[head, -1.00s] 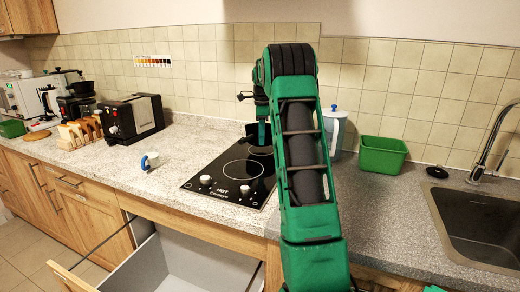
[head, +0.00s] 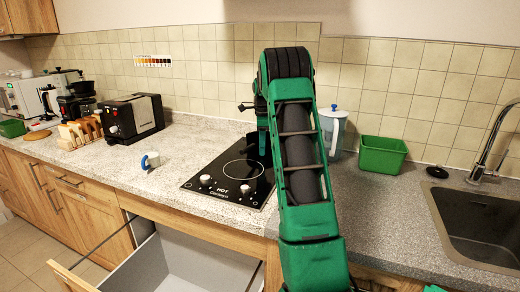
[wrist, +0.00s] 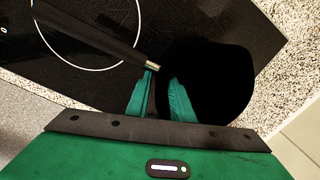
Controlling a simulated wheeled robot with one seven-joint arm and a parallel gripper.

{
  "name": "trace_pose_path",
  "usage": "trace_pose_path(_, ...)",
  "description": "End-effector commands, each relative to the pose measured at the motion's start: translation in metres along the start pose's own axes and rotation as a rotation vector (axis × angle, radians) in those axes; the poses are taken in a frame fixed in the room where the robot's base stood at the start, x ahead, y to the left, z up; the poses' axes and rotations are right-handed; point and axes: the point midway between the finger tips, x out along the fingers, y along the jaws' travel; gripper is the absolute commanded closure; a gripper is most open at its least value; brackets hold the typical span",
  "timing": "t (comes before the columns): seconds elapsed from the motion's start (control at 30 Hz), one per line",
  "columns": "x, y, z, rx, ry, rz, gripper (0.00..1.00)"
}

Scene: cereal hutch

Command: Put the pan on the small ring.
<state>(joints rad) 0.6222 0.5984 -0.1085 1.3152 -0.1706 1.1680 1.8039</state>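In the wrist view, the black pan (wrist: 215,75) is at the right corner of the hob, its dark handle (wrist: 90,32) running to the upper left. My gripper (wrist: 163,74) has one green finger on either side of the pan's rim, close to the handle joint, and appears shut on it. A front ring (head: 242,169) shows bare there. A white ring (wrist: 85,68) lies partly under the handle in the wrist view; its size class is unclear.
A blue-and-white mug (head: 150,160) stands left of the hob. A drawer (head: 175,265) is open below. The tiled wall is close behind the hob.

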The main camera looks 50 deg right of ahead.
Motion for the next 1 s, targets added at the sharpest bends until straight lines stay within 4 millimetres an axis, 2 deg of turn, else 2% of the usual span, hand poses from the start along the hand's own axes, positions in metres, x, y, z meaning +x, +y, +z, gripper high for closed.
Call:
trace_pose_path(0.2,-0.001,0.000,0.000,0.000,0.000,0.000,0.79)
trace_pose_path(0.33,-0.011,-0.001,0.000,0.000,0.000,-0.003,0.79)
trace_pose_path(0.8,-0.098,-0.001,-0.001,0.001,0.000,-0.004,0.79)
trace_pose_path(1.0,-0.118,-0.001,-0.001,0.001,0.000,-0.001,0.79)
